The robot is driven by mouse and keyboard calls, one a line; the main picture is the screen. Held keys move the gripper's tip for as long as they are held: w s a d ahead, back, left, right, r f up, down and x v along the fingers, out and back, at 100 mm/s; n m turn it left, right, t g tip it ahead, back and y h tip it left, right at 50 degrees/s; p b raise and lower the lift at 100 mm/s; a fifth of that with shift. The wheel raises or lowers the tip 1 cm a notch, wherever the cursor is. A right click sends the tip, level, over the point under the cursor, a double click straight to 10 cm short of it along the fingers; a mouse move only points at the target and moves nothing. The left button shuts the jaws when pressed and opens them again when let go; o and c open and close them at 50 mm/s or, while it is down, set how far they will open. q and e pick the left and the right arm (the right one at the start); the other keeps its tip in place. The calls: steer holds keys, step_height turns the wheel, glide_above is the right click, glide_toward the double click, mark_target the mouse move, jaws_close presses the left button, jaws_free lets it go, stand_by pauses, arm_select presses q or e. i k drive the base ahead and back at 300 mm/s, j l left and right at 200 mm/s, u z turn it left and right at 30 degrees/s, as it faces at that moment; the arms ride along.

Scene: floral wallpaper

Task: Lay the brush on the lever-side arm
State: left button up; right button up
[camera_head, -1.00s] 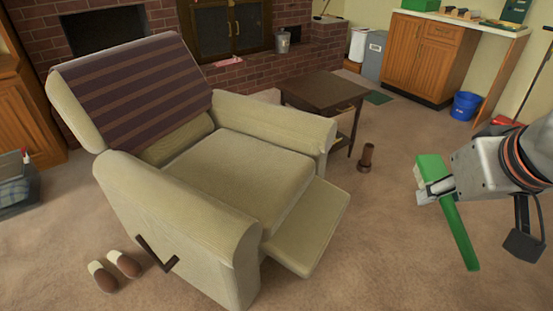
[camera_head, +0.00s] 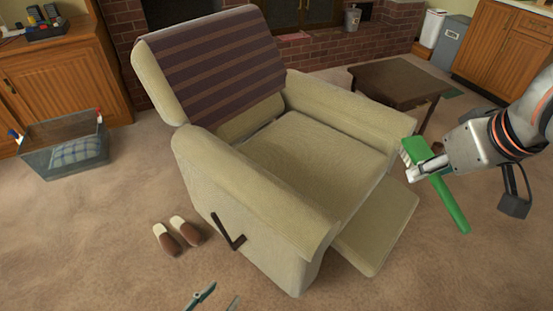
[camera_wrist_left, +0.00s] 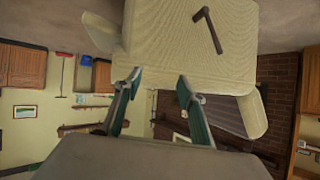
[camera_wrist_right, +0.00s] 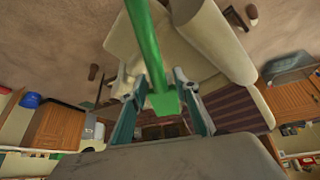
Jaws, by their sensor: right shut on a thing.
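A green brush (camera_head: 447,200) with pale bristles is held in my right gripper (camera_head: 428,168), to the right of the recliner (camera_head: 315,150) and in front of its far arm. In the right wrist view the brush (camera_wrist_right: 146,50) runs between the two fingers (camera_wrist_right: 160,98). The lever-side arm (camera_head: 255,190) is the recliner's near arm; its top is bare. The dark lever (camera_head: 229,236) is on the outer side below it. My left gripper (camera_head: 213,298) shows only its tips at the bottom edge. In the left wrist view its fingers (camera_wrist_left: 158,85) are apart and empty, with the lever side ahead.
The footrest (camera_head: 375,232) is raised. Brown slippers (camera_head: 177,236) lie on the carpet left of the lever. A clear bin (camera_head: 65,150) stands farther left. A dark side table (camera_head: 395,84) stands beyond the far arm.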

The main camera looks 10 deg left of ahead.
mark_target(264, 179)
steer(key=i+j+u, duration=0.25)
steer(key=j, duration=0.3)
steer(key=i+j+u, duration=0.2)
steer(key=i+j, duration=0.25)
